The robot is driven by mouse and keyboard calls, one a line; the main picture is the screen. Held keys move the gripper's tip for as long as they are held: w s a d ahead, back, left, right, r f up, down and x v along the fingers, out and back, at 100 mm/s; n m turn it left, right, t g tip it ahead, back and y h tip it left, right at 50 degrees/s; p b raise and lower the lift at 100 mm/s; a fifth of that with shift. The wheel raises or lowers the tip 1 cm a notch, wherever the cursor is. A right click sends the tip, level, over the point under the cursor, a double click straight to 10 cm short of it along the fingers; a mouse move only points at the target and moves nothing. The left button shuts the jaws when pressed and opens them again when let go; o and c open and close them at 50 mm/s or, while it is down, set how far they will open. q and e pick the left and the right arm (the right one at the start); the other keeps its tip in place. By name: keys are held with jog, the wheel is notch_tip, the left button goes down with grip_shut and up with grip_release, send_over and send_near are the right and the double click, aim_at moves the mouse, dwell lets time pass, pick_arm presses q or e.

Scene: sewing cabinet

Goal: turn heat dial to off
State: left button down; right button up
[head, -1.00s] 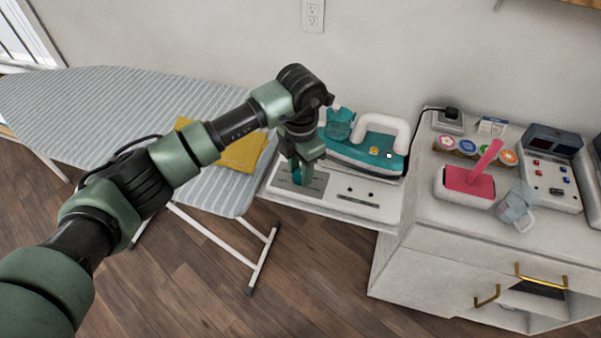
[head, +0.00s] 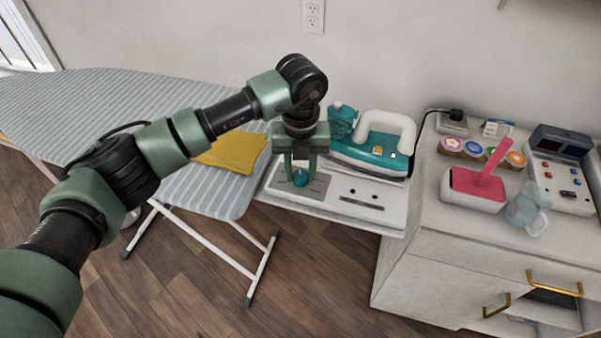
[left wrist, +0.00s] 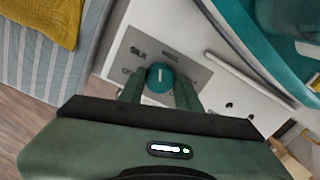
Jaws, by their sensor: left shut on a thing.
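The heat dial (head: 300,177) is a small round teal knob on a grey plate of the white iron station. In the left wrist view the dial (left wrist: 160,78) shows a white pointer line, with SILK and WOOL printed on the plate beyond it. Another label at the left is partly hidden by a finger. My left gripper (head: 301,172) comes down from above and is shut on the dial, one finger on each side. It also shows in the left wrist view (left wrist: 160,92). My right gripper is not in view.
A teal and white iron (head: 372,147) stands just behind the dial on the station (head: 392,216). The striped ironing board (head: 90,98) with a yellow cloth (head: 233,152) is at the left. A cabinet (head: 440,250) at the right bears a pink-topped box (head: 474,186) and other items.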

pick_arm(q)
jog(key=n+b, duration=0.1)
jog(key=n, duration=0.3)
jog(key=shift+n, duration=0.3)
jog(key=n+b, duration=0.1)
jog(key=n, duration=0.3)
jog(key=shift+n, duration=0.3)
jog(key=n+b, duration=0.1)
jog(key=n, duration=0.3)
jog(key=shift+n, duration=0.3)
jog(key=n+b, duration=0.1)
jog(key=n, duration=0.3)
jog(key=shift+n, duration=0.6)
jog(key=c, duration=1)
grip_release()
